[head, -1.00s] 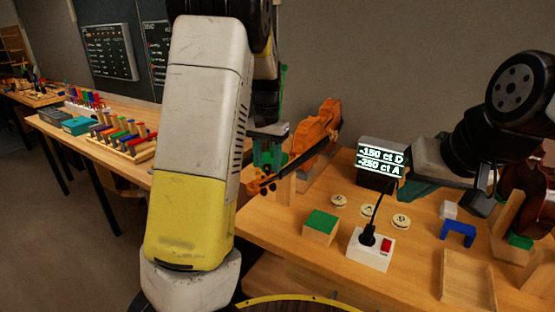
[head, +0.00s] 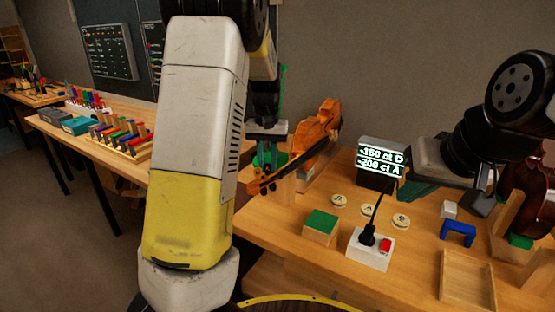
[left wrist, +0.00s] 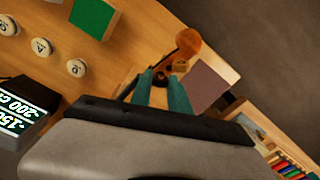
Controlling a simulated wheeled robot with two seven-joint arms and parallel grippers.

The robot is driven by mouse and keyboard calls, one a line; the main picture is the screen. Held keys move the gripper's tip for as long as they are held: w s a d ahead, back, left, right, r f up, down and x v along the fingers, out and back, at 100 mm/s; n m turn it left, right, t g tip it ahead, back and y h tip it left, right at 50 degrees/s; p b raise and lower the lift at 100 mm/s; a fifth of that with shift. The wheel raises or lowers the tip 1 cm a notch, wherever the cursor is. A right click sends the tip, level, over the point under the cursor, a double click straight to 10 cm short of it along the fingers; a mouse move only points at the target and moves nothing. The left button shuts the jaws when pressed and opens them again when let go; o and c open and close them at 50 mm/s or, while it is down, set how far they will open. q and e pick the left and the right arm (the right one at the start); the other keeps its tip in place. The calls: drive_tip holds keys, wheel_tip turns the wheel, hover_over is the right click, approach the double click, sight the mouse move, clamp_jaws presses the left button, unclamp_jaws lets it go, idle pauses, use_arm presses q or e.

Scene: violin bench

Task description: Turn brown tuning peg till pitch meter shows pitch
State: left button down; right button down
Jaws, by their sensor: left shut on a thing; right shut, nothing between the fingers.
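The orange-brown violin (head: 318,130) lies tilted on its support, with its scroll end (head: 256,188) toward the front left. My left gripper (head: 266,170) is at the pegbox; in the left wrist view its teal fingers (left wrist: 165,86) are close together beside the scroll (left wrist: 188,42). They are shut on the tuning peg, which is mostly hidden between them. The pitch meter (head: 381,161) reads "-150 ct D" and "-200 ct A"; it also shows partly in the left wrist view (left wrist: 22,110). My right gripper (head: 398,188) is shut and empty in front of the meter.
A second violin (head: 530,195) stands at right.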

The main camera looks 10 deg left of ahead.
use_arm(q)
drive_tip(key=shift+n, duration=1.1)
drive_tip(key=c, duration=1.2)
unclamp_jaws()
drive_tip(key=shift+c, duration=0.2)
drive_tip(key=shift+r, duration=3.9)
